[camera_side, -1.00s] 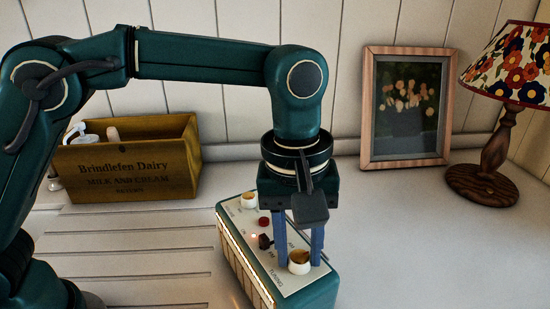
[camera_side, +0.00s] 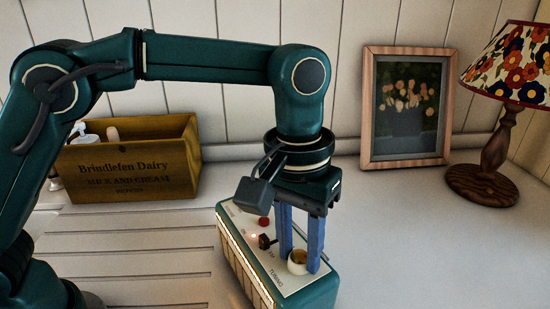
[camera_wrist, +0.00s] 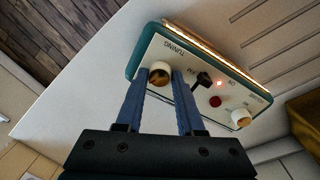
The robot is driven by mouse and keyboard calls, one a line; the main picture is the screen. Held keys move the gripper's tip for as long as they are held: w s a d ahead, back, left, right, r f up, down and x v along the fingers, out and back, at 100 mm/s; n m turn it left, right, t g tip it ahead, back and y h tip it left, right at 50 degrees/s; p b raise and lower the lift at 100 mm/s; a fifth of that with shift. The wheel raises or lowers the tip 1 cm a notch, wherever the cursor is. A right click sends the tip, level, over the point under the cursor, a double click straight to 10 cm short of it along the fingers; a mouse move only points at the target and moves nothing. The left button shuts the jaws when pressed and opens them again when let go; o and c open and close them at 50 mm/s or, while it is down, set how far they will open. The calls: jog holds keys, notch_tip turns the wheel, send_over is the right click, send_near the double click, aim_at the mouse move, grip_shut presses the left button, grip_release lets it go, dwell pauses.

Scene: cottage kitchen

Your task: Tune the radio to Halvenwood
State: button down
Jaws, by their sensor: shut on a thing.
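A green radio (camera_side: 325,287) with a cream top panel stands on the counter. Its white tuning knob (camera_side: 297,266), with a brown and gold cap, is at the near right end of the panel. It also shows in the wrist view (camera_wrist: 159,75), beside the printed word TUNING. My gripper (camera_side: 306,264) points down with its blue fingers shut on this knob; the fingers also show in the wrist view (camera_wrist: 158,80). The lit dial strip (camera_side: 243,266) runs along the radio's long side. Its station names and pointer are too small to read.
The panel also holds a dark switch lever (camera_side: 266,242), a red button (camera_side: 264,222) and a second white knob (camera_wrist: 241,117). A wooden dairy crate (camera_side: 135,170), a framed picture (camera_side: 406,107) and a lamp (camera_side: 492,150) stand clear of the radio. The counter to its right is bare.

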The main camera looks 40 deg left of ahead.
aim_at(299, 254)
jog(key=m, duration=0.4)
jog(key=shift+w+m, duration=0.1)
jog(key=shift+m, duration=1.7)
jog(key=c, duration=0.5)
grip_release()
jog(key=shift+a+r, duration=0.1)
jog(key=shift+r, duration=2.45)
